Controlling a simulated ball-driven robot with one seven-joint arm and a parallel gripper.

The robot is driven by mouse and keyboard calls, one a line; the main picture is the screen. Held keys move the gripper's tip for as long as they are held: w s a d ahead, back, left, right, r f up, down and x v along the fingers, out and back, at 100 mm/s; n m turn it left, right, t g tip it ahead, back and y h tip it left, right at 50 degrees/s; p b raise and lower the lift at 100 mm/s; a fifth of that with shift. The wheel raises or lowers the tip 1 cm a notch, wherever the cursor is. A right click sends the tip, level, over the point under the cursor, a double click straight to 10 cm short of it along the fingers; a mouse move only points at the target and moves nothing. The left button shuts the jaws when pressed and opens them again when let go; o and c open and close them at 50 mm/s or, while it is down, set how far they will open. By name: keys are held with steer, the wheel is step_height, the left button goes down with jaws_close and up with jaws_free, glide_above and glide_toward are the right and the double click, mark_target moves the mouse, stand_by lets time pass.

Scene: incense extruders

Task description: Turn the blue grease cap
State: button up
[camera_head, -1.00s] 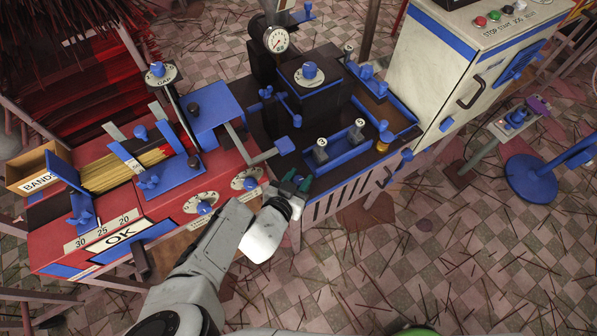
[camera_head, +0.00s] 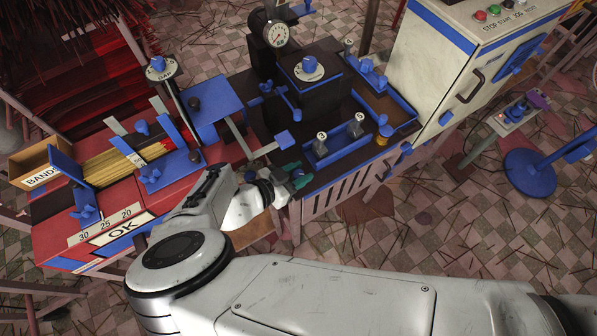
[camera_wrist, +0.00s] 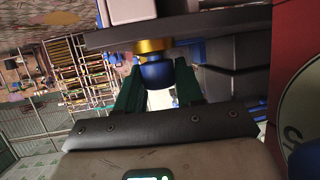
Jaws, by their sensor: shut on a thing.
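The blue grease cap (camera_wrist: 157,75) sits against a gold collar (camera_wrist: 153,46) in the wrist view, under a dark plate edge. My gripper (camera_wrist: 158,82) has its green fingers on either side of the cap and is shut on it. In the head view my gripper (camera_head: 295,175) is at the near left corner of the dark machine bed. A little blue shows between its fingers there, and the rest of the cap is hidden.
A red machine deck (camera_head: 75,238) lies left of my gripper. A white cabinet (camera_head: 440,65) stands behind. Thin sticks litter the tiled floor at right.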

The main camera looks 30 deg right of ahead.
steer(key=shift+a+f, duration=0.15)
steer(key=o, duration=0.7)
steer(key=shift+p+v, duration=1.05)
steer(key=shift+v, duration=4.4)
steer(key=shift+o, duration=0.2)
